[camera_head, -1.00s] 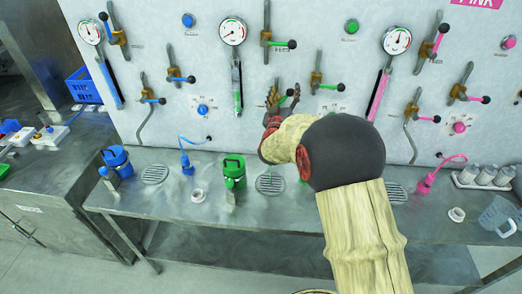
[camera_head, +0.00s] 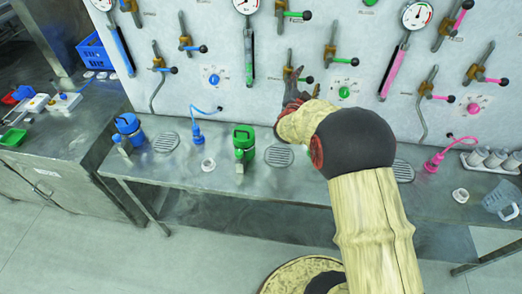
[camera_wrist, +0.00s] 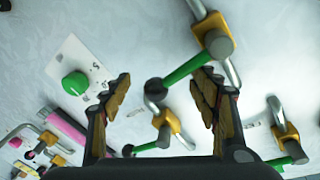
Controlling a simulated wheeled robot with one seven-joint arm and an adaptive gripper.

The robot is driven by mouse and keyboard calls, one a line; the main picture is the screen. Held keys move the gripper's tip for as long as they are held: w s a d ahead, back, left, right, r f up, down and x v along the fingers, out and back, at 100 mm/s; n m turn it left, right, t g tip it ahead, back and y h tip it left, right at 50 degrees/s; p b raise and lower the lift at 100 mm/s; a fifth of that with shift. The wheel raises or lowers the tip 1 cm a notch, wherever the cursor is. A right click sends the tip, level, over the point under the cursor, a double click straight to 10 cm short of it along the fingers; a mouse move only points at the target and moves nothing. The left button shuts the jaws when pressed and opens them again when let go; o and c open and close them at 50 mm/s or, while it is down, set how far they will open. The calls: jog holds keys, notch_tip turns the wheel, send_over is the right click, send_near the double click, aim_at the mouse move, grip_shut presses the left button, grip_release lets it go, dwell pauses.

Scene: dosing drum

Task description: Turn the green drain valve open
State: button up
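The green drain valve has a brass body, a green lever and a dark ball end. In the wrist view its body (camera_wrist: 212,32) is at the top right of centre, with the lever (camera_wrist: 185,71) slanting down left to the ball. In the head view its lever (camera_head: 302,79) points right, partly hidden by my gripper (camera_head: 293,76). In the wrist view my gripper (camera_wrist: 160,92) is open. Its two fingers stand apart, with the ball end in the gap as seen and the lever crossing near the right fingertip. I cannot tell whether they touch.
Other green levers are close by: an upper-right valve (camera_head: 330,55) and a top valve (camera_head: 281,13). A green button (camera_head: 344,92) is on the panel right of my gripper. Below stands a steel bench (camera_head: 330,180) with a green container (camera_head: 243,139) and drain grates.

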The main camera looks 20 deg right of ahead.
jog(key=v, duration=0.8)
jog(key=a+f+n+g+y, duration=0.2)
jog(key=a+f+n+y, duration=0.3)
jog(key=a+f+y, duration=0.55)
jog(key=s+a+f+n+g+y, duration=0.1)
jog(key=s+a+n+g+y, duration=0.1)
jog(key=s+a, duration=0.7)
jog(key=shift+a+n+g+b, duration=0.25)
jog(key=shift+n+g+b, duration=0.15)
jog(key=shift+n+g, duration=0.75)
jog(key=shift+n+t, duration=0.25)
